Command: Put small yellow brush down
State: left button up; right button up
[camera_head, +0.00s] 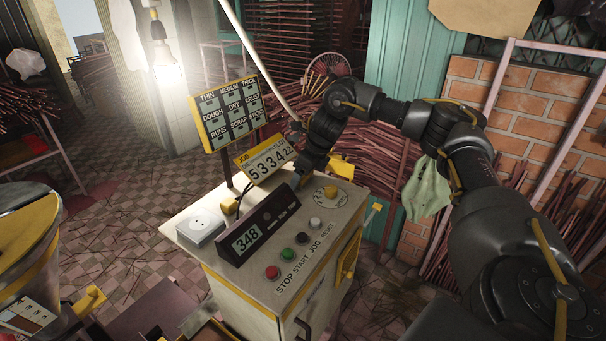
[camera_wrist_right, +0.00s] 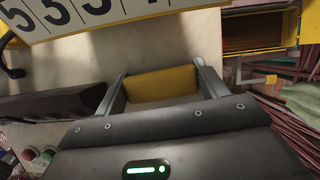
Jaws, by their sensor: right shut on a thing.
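My right gripper (camera_head: 298,179) is low over the back of the cabinet top (camera_head: 262,275), behind the dark display reading 348 (camera_head: 258,230). In the right wrist view my right gripper (camera_wrist_right: 162,88) has its two fingers closed on the yellow brush (camera_wrist_right: 162,84), which spans the gap between them. I see only a plain yellow block of it; its bristles are hidden. In the head view the brush is hidden by the gripper and display. I cannot tell whether it touches the cabinet top. My left gripper is not in view.
Coloured buttons (camera_head: 287,254) and a dial (camera_head: 327,196) occupy the front and right. A pale green cloth (camera_head: 428,188) hangs at right.

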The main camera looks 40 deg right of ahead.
jog(key=shift+s+f, duration=0.2)
jog(key=shift+f, duration=0.1)
